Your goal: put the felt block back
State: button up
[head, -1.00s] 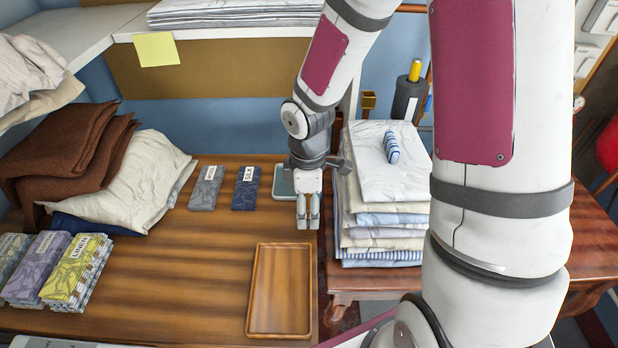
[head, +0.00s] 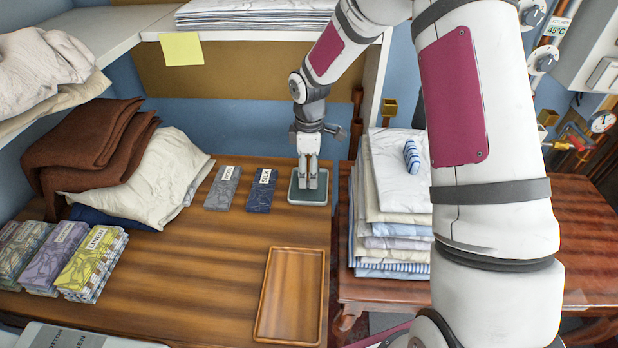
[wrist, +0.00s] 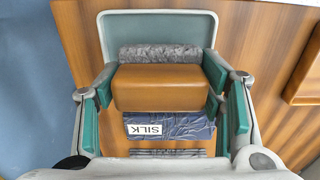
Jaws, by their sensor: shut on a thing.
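My gripper (head: 308,184) points down over the small grey-green tray (head: 293,198) at the back right of the wooden table. In the wrist view, my gripper (wrist: 162,88) has its teal pads closed on both sides of the felt block (wrist: 157,88), a tan block with a fuzzy grey strip along its upper edge. The tray's pale rim (wrist: 157,13) shows beyond the block. I cannot tell whether the block touches the tray. In the head view the block is not distinguishable behind my fingers.
A blue SILK cloth packet (head: 262,190) and a grey packet (head: 222,188) lie left of the tray. An empty wooden tray (head: 290,335) lies nearer. Folded linens (head: 392,210) stand to the right. A shelf (head: 140,43) is at the back left.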

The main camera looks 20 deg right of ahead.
jog(key=shift+w+f, duration=0.15)
jog(key=shift+f, duration=1.65)
jog(key=shift+f, duration=0.1)
jog(key=o, duration=1)
